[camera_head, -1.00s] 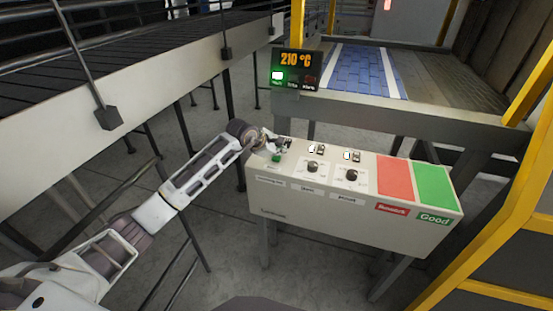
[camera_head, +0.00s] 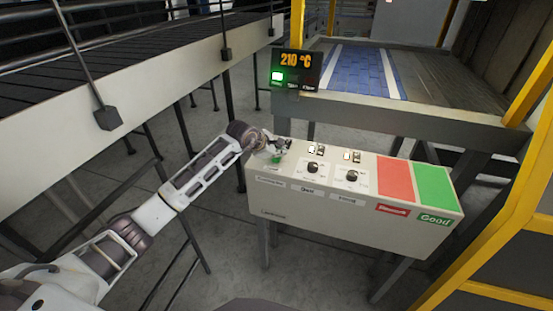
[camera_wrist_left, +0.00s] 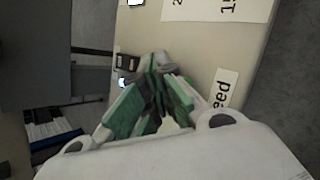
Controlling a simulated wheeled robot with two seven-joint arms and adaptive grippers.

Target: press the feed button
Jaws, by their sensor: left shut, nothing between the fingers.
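The control box (camera_head: 330,215) stands on legs at the centre of the head view. The green feed button (camera_head: 276,160) is at the left end of its top, partly hidden by my left gripper (camera_head: 282,148). In the left wrist view the gripper (camera_wrist_left: 158,62) is shut and empty, with its tips over the panel. A label ending in "eed" (camera_wrist_left: 222,92) lies to the right of the fingers. A bit of green (camera_wrist_left: 188,79) shows between fingers and label. I cannot tell whether the tips touch the button. My right gripper is not in view.
Two black knobs (camera_head: 313,168), small switches (camera_head: 317,150), a red pad (camera_head: 396,180) and a green pad (camera_head: 436,187) are on the box. A display (camera_head: 295,64) reads 210 °C behind it. A conveyor (camera_head: 140,80) runs at left; a yellow frame (camera_head: 500,210) stands at right.

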